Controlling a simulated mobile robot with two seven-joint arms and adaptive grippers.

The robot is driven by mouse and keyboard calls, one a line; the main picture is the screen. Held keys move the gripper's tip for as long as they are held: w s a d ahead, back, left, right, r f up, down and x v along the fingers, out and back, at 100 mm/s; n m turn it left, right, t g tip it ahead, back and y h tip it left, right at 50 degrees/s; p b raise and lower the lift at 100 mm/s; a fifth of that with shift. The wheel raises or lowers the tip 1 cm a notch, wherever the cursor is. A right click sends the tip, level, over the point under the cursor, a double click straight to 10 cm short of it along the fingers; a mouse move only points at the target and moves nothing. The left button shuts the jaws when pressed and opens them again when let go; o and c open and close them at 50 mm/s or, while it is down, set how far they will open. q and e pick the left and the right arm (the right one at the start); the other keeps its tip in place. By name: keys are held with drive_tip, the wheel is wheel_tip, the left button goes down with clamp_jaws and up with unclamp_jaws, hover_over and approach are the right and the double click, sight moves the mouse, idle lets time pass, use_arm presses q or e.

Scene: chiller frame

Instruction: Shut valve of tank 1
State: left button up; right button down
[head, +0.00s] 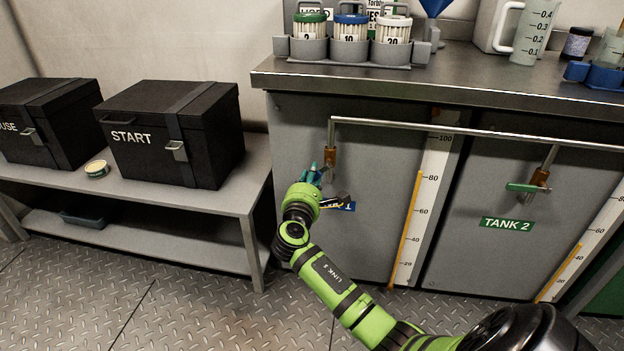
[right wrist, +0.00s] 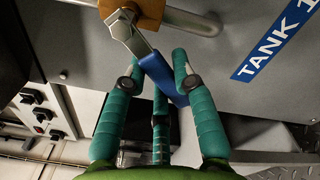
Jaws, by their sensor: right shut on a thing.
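The tank 1 valve has a copper-coloured body (head: 330,157) on a pipe at the front of the left grey tank. In the right wrist view, its metal lever with a blue grip (right wrist: 165,80) slants down and right from the copper-coloured body (right wrist: 145,10). My right gripper (head: 318,174) has teal fingers, and in the right wrist view its fingers (right wrist: 158,68) are shut on the blue grip. In the head view the gripper hides most of the lever. The blue TANK 1 label (right wrist: 277,42) is partly covered by my arm in the head view. My left gripper is out of view.
The tank 2 valve has a green handle (head: 522,187) lying level, above a green TANK 2 label (head: 507,224). A steel counter (head: 440,85) juts over the tanks. A low bench (head: 220,198) with black cases (head: 170,130) stands at left. The floor before it is clear.

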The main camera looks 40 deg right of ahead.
drive_tip(key=m, duration=0.2)
drive_tip(key=r+m, duration=0.1)
drive_tip(key=shift+w+a+r, duration=0.1)
drive_tip(key=shift+w+a, duration=0.2)
drive_tip(key=shift+w, duration=0.05)
drive_tip(key=m, duration=0.1)
drive_tip(key=r+m, duration=0.1)
drive_tip(key=shift+w+a+r+m, duration=0.1)
drive_tip(key=shift+w+a+m, duration=0.05)
drive_tip(key=shift+m, duration=0.25)
drive_tip(key=r+m, duration=0.1)
drive_tip(key=m, duration=0.1)
drive_tip(key=r+m, duration=0.1)
drive_tip(key=m, duration=0.1)
drive_tip(key=shift+r+m, duration=0.25)
drive_tip(key=shift+m, duration=0.15)
drive_tip(key=c, duration=1)
unclamp_jaws()
drive_tip(key=shift+o, duration=0.2)
drive_tip(key=shift+f, duration=0.1)
drive_tip(key=shift+f, duration=0.1)
drive_tip(key=v, duration=1.2)
